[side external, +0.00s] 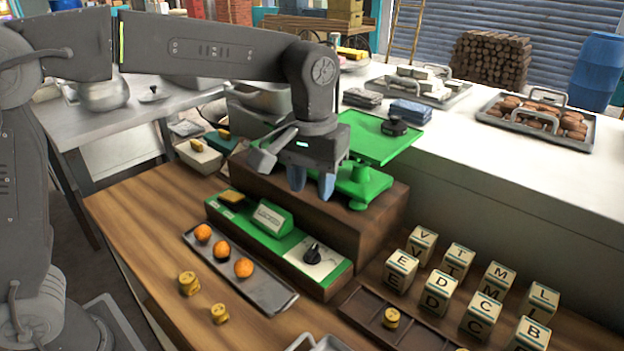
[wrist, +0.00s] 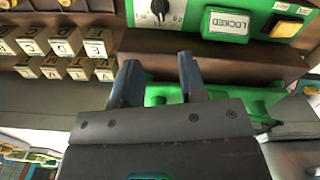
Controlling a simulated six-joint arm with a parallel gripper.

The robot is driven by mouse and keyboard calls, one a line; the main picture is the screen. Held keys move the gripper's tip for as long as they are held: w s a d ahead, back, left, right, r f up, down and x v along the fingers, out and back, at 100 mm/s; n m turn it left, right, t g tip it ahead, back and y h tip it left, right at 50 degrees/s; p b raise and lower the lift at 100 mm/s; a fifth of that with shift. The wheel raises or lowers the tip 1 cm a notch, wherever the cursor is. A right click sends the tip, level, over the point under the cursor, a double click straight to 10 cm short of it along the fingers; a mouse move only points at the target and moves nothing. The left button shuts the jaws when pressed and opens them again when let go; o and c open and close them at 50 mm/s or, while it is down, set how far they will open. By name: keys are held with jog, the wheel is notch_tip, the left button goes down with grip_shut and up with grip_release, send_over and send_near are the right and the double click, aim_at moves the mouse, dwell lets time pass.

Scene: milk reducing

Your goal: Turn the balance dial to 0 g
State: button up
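The balance dial (side external: 312,254) is a black knob on a white plate at the right end of a green control panel (side external: 225,213). In the wrist view the dial (wrist: 160,9) shows near the top edge, with marks too small to read. A green display (wrist: 229,24) beside it reads LOCKED. The green balance (side external: 378,140) stands on a brown wooden block behind the panel. My gripper (side external: 312,186) is above the block, up and behind the dial and apart from it. In the wrist view its two fingers (wrist: 158,80) are spread with nothing between them.
A yellow button (wrist: 285,29) is on the panel. A tray (side external: 262,288) with orange fruits lies in front, with brass weights (side external: 189,284) nearby. Lettered cubes (side external: 437,291) and a compartment tray stand to the right.

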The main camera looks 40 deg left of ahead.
aim_at(311, 251)
jog(key=f, duration=1.3)
jog(key=shift+s+f, duration=0.2)
jog(key=shift+f, duration=0.2)
grip_shut()
